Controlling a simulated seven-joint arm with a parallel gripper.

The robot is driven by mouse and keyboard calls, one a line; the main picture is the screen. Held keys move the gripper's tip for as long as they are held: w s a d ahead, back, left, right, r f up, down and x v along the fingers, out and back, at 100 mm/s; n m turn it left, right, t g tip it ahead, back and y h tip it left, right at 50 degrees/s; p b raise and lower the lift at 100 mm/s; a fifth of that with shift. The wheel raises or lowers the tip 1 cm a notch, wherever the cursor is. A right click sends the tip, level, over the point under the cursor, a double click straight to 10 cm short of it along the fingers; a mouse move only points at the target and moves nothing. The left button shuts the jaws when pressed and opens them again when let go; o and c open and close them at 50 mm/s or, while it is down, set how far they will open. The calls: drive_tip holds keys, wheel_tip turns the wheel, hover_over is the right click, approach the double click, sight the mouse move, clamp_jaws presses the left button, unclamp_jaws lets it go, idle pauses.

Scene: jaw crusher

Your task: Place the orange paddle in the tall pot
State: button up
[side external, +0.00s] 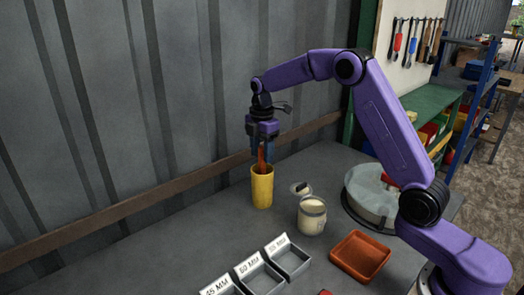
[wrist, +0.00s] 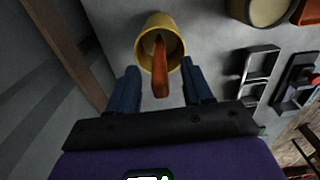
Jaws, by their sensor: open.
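The tall yellow pot (side external: 262,190) stands upright on the grey bench near the wall. It also shows in the wrist view (wrist: 147,28). The orange paddle (side external: 261,157) stands with its lower end inside the pot and its upper part rising above the rim. In the wrist view the paddle (wrist: 161,68) leans against the near side of the pot's mouth. My gripper (side external: 263,150) is directly above the pot. Its blue fingers (wrist: 160,90) are spread on either side of the paddle, with gaps visible on both sides. The lower end of the paddle is hidden inside the pot.
A cream jar (side external: 312,216) stands right of the pot, with a small lid-like item (side external: 300,188) behind it. Grey labelled trays (side external: 262,278) and an orange-brown tray (side external: 360,256) lie in front. A large round grey lidded thing (side external: 372,196) stands at right. The wall is close behind.

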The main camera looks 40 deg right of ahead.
idle(0.6)
drive_tip(key=shift+a+r, duration=0.2)
drive_tip(key=shift+a, duration=0.05)
drive_tip(key=s+a+r+m, duration=0.1)
drive_tip(key=s+a+r, duration=0.1)
drive_tip(key=s+a, duration=0.5)
drive_tip(key=s+a+r+m, duration=0.15)
drive_tip(key=s+a, duration=0.25)
drive_tip(key=s, duration=0.7)
drive_tip(key=s+d+f+m, duration=0.1)
drive_tip(key=s+d, duration=0.1)
drive_tip(key=s, duration=1)
drive_tip(key=s+d+f+m, duration=0.1)
drive_tip(key=s+d+m, duration=0.1)
drive_tip(key=s, duration=0.9)
drive_tip(key=shift+s+d, duration=0.35)
drive_tip(key=shift+d, duration=0.35)
